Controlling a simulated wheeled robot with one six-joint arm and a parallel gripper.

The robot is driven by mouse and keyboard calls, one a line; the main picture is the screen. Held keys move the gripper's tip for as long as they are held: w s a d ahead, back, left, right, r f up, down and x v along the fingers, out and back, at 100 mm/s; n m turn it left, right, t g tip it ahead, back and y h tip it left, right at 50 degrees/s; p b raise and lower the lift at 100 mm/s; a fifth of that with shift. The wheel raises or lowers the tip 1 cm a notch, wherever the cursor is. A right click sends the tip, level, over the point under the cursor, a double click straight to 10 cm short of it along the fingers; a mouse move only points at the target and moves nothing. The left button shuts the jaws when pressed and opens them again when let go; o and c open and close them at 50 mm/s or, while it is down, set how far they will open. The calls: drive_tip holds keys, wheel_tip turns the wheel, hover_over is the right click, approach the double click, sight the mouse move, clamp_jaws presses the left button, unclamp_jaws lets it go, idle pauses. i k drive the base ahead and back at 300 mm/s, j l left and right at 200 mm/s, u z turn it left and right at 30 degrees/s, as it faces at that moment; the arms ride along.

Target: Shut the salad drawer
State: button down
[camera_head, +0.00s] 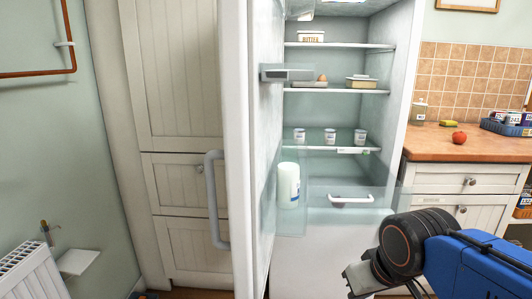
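The salad drawer (378,200) is a clear, see-through bin low in the open fridge, with a white bar handle (351,199) on its front. It appears pulled out past the shelves above it. A small dark item shows behind the handle, too unclear to name. My gripper (362,282) is at the bottom of the view, below the drawer and apart from its handle. Its fingers are partly cut off by the bottom edge, so its opening is unclear.
The fridge door (240,130) stands open on the left, with a white bottle (288,184) in its clear door shelf. Several small pots (330,136) stand on the shelf above the drawer. A wooden counter (480,146) with a tomato (459,137) is at right.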

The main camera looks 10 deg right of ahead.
sight(371, 201)
drive_tip(key=z, duration=0.65)
drive_tip(key=i+l+u, duration=0.2)
drive_tip(key=i+l, duration=0.2)
drive_tip(key=l, duration=0.2)
drive_tip(key=i+l+u, duration=0.2)
drive_tip(key=i+l, duration=0.15)
drive_tip(key=l, duration=0.3)
drive_tip(key=i+l+u, duration=0.15)
drive_tip(key=l, duration=0.2)
drive_tip(key=i+l+u, duration=0.1)
drive_tip(key=l, duration=0.25)
drive_tip(key=i, duration=0.05)
